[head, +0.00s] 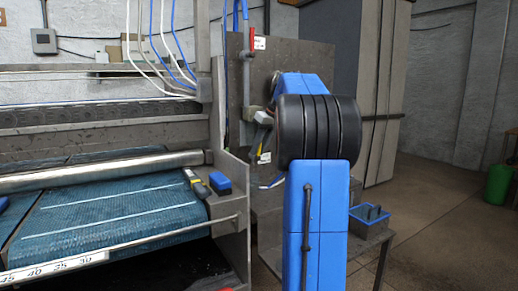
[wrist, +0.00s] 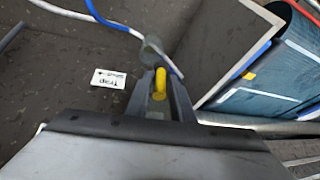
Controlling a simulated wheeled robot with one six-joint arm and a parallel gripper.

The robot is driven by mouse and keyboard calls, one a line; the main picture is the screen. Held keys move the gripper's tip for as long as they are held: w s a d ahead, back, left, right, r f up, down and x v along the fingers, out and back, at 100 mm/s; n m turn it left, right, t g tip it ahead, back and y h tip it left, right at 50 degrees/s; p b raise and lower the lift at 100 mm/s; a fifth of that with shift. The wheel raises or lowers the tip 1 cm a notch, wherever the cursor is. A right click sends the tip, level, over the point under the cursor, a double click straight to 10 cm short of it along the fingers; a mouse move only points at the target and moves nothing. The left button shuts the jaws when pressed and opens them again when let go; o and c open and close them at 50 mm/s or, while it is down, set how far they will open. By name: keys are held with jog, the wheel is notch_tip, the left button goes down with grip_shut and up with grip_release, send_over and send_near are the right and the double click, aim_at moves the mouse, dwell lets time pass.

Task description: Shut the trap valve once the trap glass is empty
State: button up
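The yellow trap valve handle (wrist: 160,86) shows in the wrist view between the two fingers of my gripper (wrist: 161,92). The fingers are apart and flank the handle. I cannot tell whether they touch it. A small greenish see-through round part, perhaps the trap glass (wrist: 151,48), sits just beyond the fingertips. Its contents cannot be made out. A white label reading "Trap" (wrist: 108,79) is on the dark panel to the left. In the head view my arm hides most of this spot; a yellow bit (head: 265,158) shows at its left edge.
A red-handled part (head: 252,39) is on the grey panel (head: 300,58) above. The scrubber's blue bed (head: 110,212) and roller (head: 100,171) lie left. A blue tray (head: 370,215) stands on a table right of my arm. Hoses (wrist: 110,18) run close by. Open floor is at right.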

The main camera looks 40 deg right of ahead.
jog(key=shift+o, duration=0.5)
jog(key=shift+r, duration=0.2)
jog(key=v, duration=1.7)
jog(key=shift+s+f, duration=0.1)
jog(key=shift+f, duration=0.05)
